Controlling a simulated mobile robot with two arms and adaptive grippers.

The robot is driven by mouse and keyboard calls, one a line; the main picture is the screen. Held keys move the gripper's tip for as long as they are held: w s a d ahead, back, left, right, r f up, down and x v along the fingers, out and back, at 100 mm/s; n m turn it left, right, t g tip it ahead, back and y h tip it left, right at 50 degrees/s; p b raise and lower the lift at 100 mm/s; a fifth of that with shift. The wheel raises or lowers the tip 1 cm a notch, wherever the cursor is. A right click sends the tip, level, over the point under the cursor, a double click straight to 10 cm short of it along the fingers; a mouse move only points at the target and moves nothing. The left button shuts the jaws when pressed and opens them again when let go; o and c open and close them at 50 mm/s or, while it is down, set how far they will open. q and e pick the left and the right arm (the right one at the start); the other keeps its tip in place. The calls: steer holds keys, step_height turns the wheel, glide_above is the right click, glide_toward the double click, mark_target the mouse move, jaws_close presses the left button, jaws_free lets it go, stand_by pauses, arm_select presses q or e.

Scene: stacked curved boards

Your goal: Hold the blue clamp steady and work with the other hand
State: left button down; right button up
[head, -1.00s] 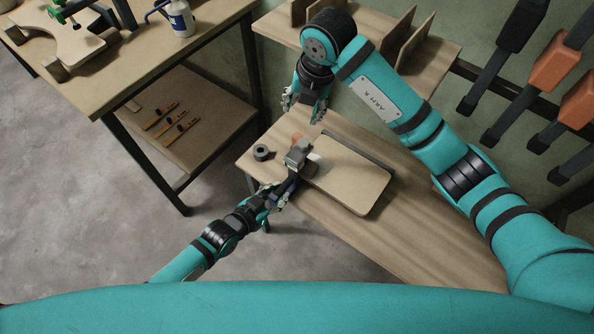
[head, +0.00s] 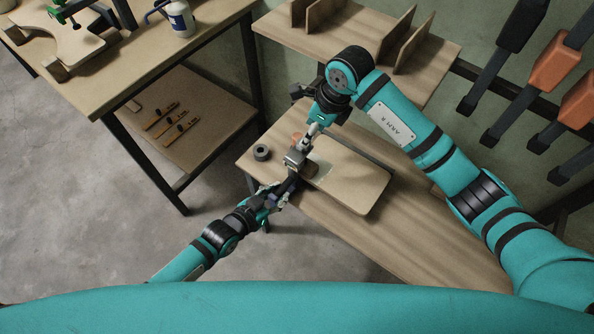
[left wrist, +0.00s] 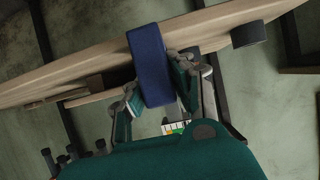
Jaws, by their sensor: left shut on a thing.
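The blue clamp (left wrist: 150,62) shows in the left wrist view as a blue bar across the edge of the wooden boards (left wrist: 75,62). My left gripper (left wrist: 158,84) is shut on it, one finger at each side. In the head view my left gripper (head: 274,194) is at the near left edge of the bench, below the clamp's grey head (head: 295,160). The light curved board (head: 350,180) lies flat to the right of the clamp. My right gripper (head: 309,134) is just above the clamp head; its fingers look narrow, and I cannot tell whether they touch it or are closed.
A dark tape roll (head: 262,152) and a small orange thing (head: 297,136) are on the bench (head: 420,237) near the clamp. A shelf with upright boards (head: 400,45) stands behind. Orange and black clamps (head: 556,62) hang at the right. The bench's right front is clear.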

mark_target(295, 159)
steer(key=shift+x, duration=2.75)
steer(key=c, duration=0.8)
steer(key=shift+m, duration=1)
steer(key=shift+m+t+h, duration=0.3)
steer(key=shift+m+t, duration=0.1)
steer(key=shift+m, duration=0.5)
steer(key=shift+m, duration=0.9)
steer(key=shift+a, duration=0.1)
